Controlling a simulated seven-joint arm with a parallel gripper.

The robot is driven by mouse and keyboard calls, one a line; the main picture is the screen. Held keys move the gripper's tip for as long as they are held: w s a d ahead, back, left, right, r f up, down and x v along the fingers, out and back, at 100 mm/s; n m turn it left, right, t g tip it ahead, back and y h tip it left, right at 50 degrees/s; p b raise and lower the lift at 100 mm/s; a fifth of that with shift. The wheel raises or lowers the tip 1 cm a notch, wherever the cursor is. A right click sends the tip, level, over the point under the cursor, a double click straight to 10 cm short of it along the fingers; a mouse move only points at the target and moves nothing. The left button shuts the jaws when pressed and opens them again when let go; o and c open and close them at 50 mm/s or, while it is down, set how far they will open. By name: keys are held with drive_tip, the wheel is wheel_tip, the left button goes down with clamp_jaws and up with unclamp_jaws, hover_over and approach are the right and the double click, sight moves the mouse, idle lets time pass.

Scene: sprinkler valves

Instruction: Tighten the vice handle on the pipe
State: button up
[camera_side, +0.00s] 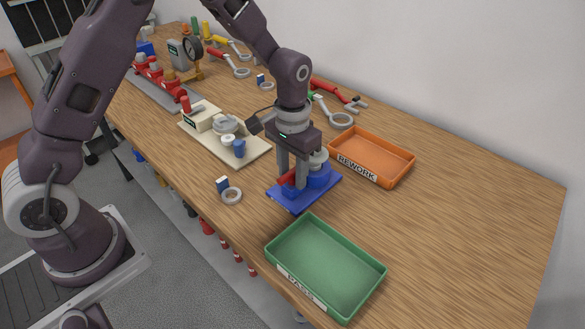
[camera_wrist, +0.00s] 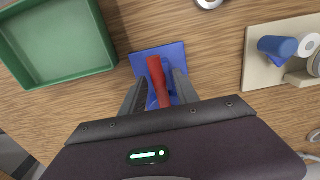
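The vice is a blue block on a blue base plate (camera_side: 296,203), near the middle of the table. Its red handle (camera_side: 287,178) shows low between the fingers. A grey round part, perhaps the pipe (camera_side: 319,160), shows behind my gripper. My gripper (camera_side: 293,182) points down over the vice. In the wrist view, the red handle (camera_wrist: 158,80) lies lengthwise between the two fingertips (camera_wrist: 160,76) over the blue plate (camera_wrist: 150,52). Blue shows on both sides of the handle, so the fingers look open around it. Any contact is hard to see.
A green tray (camera_side: 278,262) lies in front, and an orange REWORK tray (camera_side: 398,177) is to the right. A beige fixture (camera_side: 255,154) stands to the left, with a small ring (camera_side: 231,196) nearby. Valves and tools fill the back. The right of the table is clear.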

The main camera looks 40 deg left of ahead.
drive_tip(key=shift+c, duration=0.3)
clamp_jaws()
drive_tip(key=m, duration=0.5)
drive_tip(key=shift+m, duration=0.3)
drive_tip(key=m, duration=1.3)
drive_tip(key=shift+o, duration=0.8)
unclamp_jaws()
